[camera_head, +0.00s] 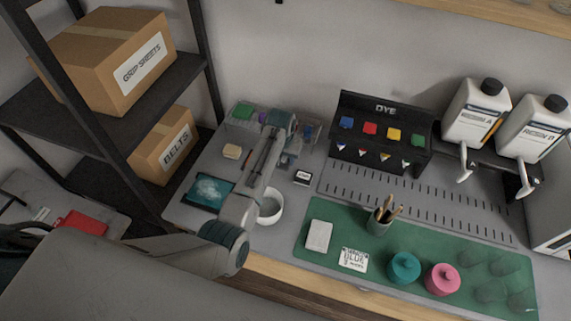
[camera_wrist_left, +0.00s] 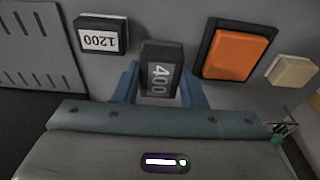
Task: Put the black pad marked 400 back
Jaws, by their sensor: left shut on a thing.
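The black pad marked 400 (camera_wrist_left: 160,74) is between the blue fingers of my left gripper (camera_wrist_left: 161,86), which is shut on it. Its white number faces the wrist camera. In the head view my left gripper (camera_head: 287,153) is over the back left of the bench, and my own arm hides much of what is around it; I cannot make out the pad clearly there. A black pad marked 1200 (camera_wrist_left: 101,37) lies to the left in the wrist view, and it also shows in the head view (camera_head: 302,178). My right gripper is not in view.
An orange pad in a dark frame (camera_wrist_left: 236,52) and a beige block (camera_wrist_left: 292,71) lie right of the held pad in the wrist view. A white bowl (camera_head: 271,206) and a tablet (camera_head: 208,191) are near the arm. The dye rack (camera_head: 384,105) stands to the right.

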